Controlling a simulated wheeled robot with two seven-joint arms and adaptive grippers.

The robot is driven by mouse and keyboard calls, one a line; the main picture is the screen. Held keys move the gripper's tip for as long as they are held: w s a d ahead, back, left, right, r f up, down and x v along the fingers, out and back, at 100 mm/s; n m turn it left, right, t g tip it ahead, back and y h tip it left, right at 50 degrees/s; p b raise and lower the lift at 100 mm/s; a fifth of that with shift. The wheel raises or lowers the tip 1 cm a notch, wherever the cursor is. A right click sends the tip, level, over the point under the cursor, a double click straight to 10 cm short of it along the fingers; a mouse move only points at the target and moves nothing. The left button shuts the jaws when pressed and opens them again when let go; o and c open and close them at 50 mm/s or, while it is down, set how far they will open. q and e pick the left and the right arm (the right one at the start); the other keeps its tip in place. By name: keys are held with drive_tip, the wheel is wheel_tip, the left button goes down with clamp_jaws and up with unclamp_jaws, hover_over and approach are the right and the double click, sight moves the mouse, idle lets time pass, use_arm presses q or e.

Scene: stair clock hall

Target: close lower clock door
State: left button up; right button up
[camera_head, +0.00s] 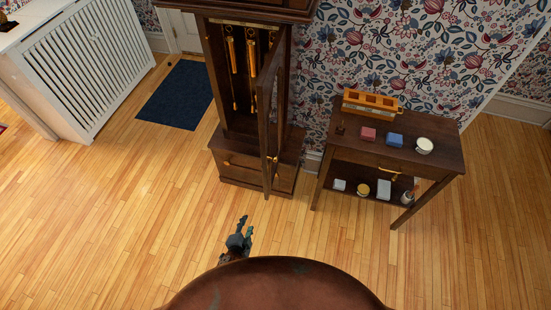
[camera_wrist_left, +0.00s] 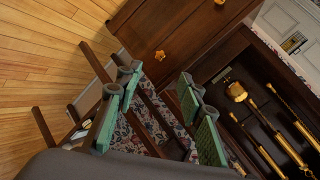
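The tall dark wood clock (camera_head: 213,75) stands against the wall in the head view. Its lower door (camera_head: 267,125), a narrow wooden frame, is swung open toward me on the right side of the case. Brass weights and a pendulum (camera_head: 252,75) show inside; brass rods also show in the left wrist view (camera_wrist_left: 238,92). My left gripper (camera_head: 240,228) is in front of the clock, low in the head view, apart from the door. In the left wrist view its green-padded fingers (camera_wrist_left: 160,110) are spread with nothing held between them. My right gripper is not in view.
A dark side table (camera_head: 445,150) with small boxes, a cup and a wooden tray stands right of the clock. A white slatted radiator cover (camera_head: 90,65) and a blue mat (camera_head: 180,95) are left. The wooden floor before the clock is clear.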

use_arm(q)
drive_tip(key=w+d+r+m+t+h, duration=0.1)
drive_tip(key=w+d+r+m+t, duration=0.15)
drive_tip(key=r, duration=0.55)
drive_tip(key=w+d+r+m+t, duration=0.1)
drive_tip(key=w+d+r, duration=0.3)
drive_tip(key=r, duration=0.4)
drive_tip(key=m+t+h, duration=0.1)
drive_tip(key=m+t, duration=0.2)
approach(275, 159)
drive_tip(key=w+f, duration=0.1)
drive_tip(key=w, duration=0.2)
drive_tip(key=shift+w+d+b, duration=0.35)
drive_tip(key=shift+d, duration=0.05)
drive_tip(key=x, duration=0.7)
drive_tip(key=shift+f, duration=0.1)
drive_tip(key=shift+c, duration=0.7)
clamp_jaws()
